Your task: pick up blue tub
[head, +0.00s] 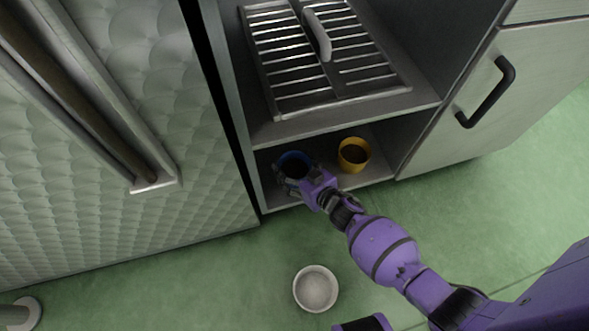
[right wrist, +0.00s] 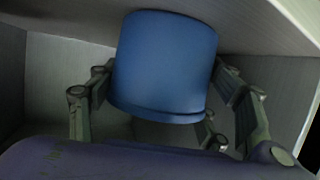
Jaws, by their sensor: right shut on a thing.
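The blue tub (head: 293,158) is in the lower compartment of the open cabinet, towards its left side. My right gripper (head: 293,175) reaches into this compartment and is shut on the tub. In the right wrist view the blue tub (right wrist: 165,60) sits between the two fingers, one on each side. I cannot tell whether the tub touches the shelf floor. The tub's lower part is partly hidden by the gripper in the head view. My left gripper is not in view.
A yellow tub (head: 354,154) stands just right of the blue one. A slatted rack (head: 335,102) with a pale handle-like piece (head: 318,34) lies on the shelf above. A white bowl (head: 316,289) is on the green floor. A cabinet door with a black handle (head: 487,92) is at right.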

